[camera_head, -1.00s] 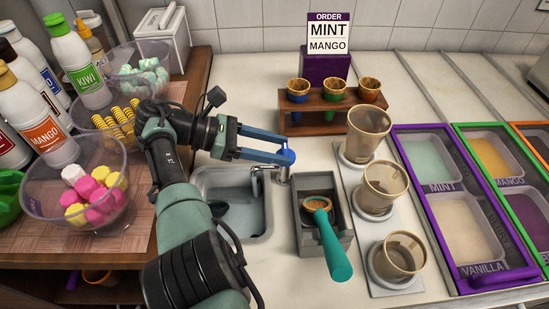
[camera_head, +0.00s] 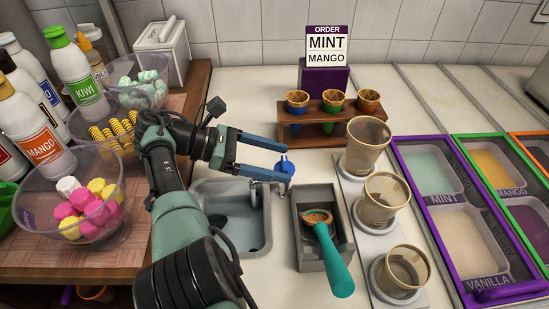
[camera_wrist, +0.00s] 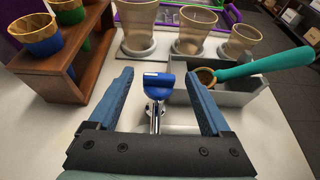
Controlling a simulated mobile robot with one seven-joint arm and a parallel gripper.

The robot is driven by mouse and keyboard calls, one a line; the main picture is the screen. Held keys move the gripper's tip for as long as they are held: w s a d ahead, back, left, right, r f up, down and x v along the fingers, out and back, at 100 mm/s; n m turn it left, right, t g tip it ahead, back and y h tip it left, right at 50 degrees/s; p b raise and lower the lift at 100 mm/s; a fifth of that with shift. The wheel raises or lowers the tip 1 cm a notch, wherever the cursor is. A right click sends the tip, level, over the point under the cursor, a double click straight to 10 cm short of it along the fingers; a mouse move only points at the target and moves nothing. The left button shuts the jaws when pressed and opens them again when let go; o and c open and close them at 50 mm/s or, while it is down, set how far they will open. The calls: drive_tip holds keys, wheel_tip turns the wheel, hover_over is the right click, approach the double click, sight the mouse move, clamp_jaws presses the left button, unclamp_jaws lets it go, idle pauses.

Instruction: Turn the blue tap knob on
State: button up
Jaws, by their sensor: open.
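The blue tap knob (camera_head: 286,167) sits on top of the metal tap (camera_head: 282,184) at the right edge of the grey sink (camera_head: 227,228). In the wrist view the knob (camera_wrist: 158,84) faces me above the chrome tap body (camera_wrist: 156,114). My gripper (camera_head: 287,161) is open. Its two blue fingers stand apart on either side of the knob. In the wrist view my gripper (camera_wrist: 157,78) shows a gap between each finger and the knob. The spout end is partly visible over the basin; I cannot make out any water.
A grey box (camera_head: 310,255) with a teal-handled scoop (camera_head: 333,262) stands right of the sink. A wooden cone rack (camera_head: 320,120) is behind the tap. Clear cups (camera_head: 385,198) stand further right. Topping bowls (camera_head: 110,215) and bottles (camera_head: 80,78) fill the left side.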

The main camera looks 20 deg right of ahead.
wheel_tip(320, 180, up, 10)
drive_tip(key=p, duration=0.5)
drive_tip(key=shift+p, duration=0.4)
